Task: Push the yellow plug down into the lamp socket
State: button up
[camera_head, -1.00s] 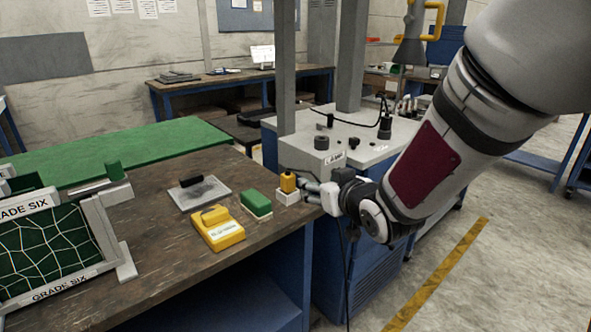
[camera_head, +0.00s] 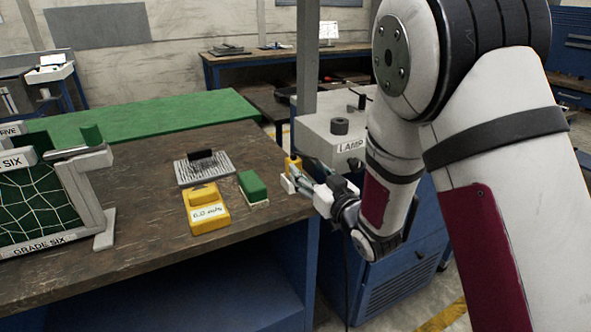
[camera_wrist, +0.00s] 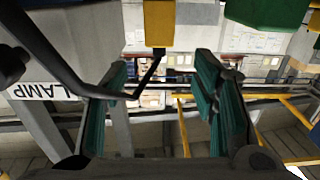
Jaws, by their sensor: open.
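The yellow plug (camera_head: 291,165) stands upright at the back right corner of the brown table, above a small white block (camera_head: 287,184). My gripper (camera_head: 303,178) is right beside it, and its fingers partly cover the plug and block. In the wrist view my gripper (camera_wrist: 162,70) is open with two teal-padded fingers. A yellow block with a dark lower end (camera_wrist: 159,22), which looks like the plug, shows between and above the fingertips. I cannot tell whether they touch it. The grey box marked LAMP (camera_head: 320,140) stands behind; no socket opening can be made out.
A green block (camera_head: 251,185) is left of the plug; it also seems to show in the wrist view (camera_wrist: 265,12). A yellow meter (camera_head: 207,212) and a grey plate with a black handle (camera_head: 203,168) are farther left. A dark cable (camera_wrist: 85,90) crosses the wrist view.

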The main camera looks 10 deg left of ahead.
aim_at(297, 163)
jog(key=x, duration=0.3)
jog(key=shift+w+a, duration=0.1)
jog(key=shift+w, duration=0.05)
jog(key=x, duration=0.2)
jog(key=f+x, duration=0.1)
jog(key=x, duration=0.1)
jog(key=shift+w+a, duration=0.1)
jog(key=shift+w, duration=0.1)
jog(key=shift+w+a+r, duration=0.1)
jog(key=shift+w+a, duration=0.2)
jog(key=shift+w, duration=0.15)
grip_shut()
